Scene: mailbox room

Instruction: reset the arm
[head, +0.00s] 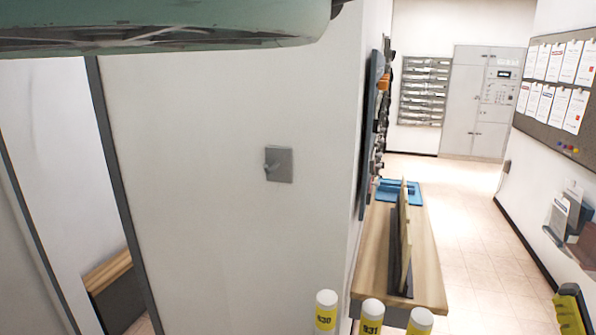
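My gripper is not in view in the head view, so its state and whatever it holds are hidden. The arm cannot be clearly made out either. A large pale green shape (160,22) crosses the top left, close to the camera, and I cannot tell what it is.
A white wall with a grey switch plate (279,164) stands close ahead. A wooden bench (428,262) with an upright panel juts out beside it. White tubes with yellow labels (371,318) stand at the bottom. Tiled floor (470,235) is clear toward grey cabinets (480,100).

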